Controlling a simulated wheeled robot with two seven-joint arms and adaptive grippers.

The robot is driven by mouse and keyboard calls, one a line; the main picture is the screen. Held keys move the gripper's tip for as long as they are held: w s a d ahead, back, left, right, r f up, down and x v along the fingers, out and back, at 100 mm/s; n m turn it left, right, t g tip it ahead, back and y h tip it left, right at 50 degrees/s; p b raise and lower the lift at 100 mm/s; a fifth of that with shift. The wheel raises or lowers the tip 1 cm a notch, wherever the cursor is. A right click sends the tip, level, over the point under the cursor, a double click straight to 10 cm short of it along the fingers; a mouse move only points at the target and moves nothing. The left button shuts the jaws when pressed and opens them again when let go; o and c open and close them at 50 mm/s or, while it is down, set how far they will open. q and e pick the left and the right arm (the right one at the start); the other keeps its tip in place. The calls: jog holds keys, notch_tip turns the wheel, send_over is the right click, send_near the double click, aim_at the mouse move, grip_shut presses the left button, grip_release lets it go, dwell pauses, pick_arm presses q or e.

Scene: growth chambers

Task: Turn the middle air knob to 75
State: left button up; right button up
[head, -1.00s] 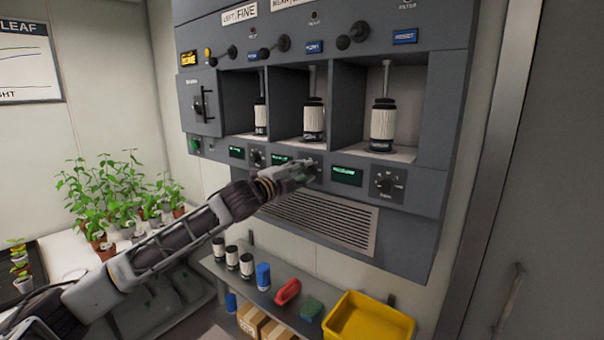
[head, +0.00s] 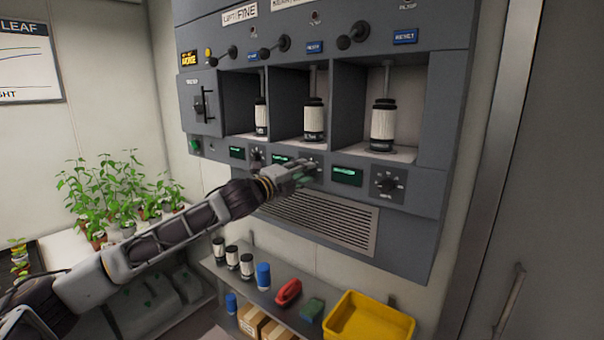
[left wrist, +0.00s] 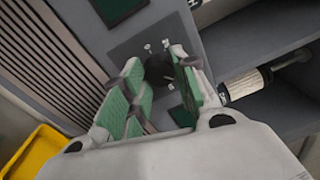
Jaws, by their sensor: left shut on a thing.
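The middle air knob (left wrist: 157,72) is a dark round knob on a dial plate with small white marks, low on the grey panel. My left gripper (left wrist: 160,92), with green finger pads, is shut on it, one finger on each side. In the head view the left gripper (head: 310,170) reaches the panel from the left and hides most of the knob. The green middle display (head: 281,158) is partly covered by the gripper, and its reading is too small to make out. My right gripper is not in view.
The right knob (head: 387,183) and left knob (head: 257,155) sit on either side. Above are open bays with black-and-white cylinders (head: 313,120). A vent grille (head: 320,222) lies below, over a shelf with a yellow bin (head: 368,320). Potted plants (head: 115,195) stand at left.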

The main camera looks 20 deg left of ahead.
pick_arm(q)
jog(key=o, duration=1)
jog(key=shift+d+f, duration=0.1)
jog(key=shift+o, duration=0.2)
jog(key=v, duration=1.2)
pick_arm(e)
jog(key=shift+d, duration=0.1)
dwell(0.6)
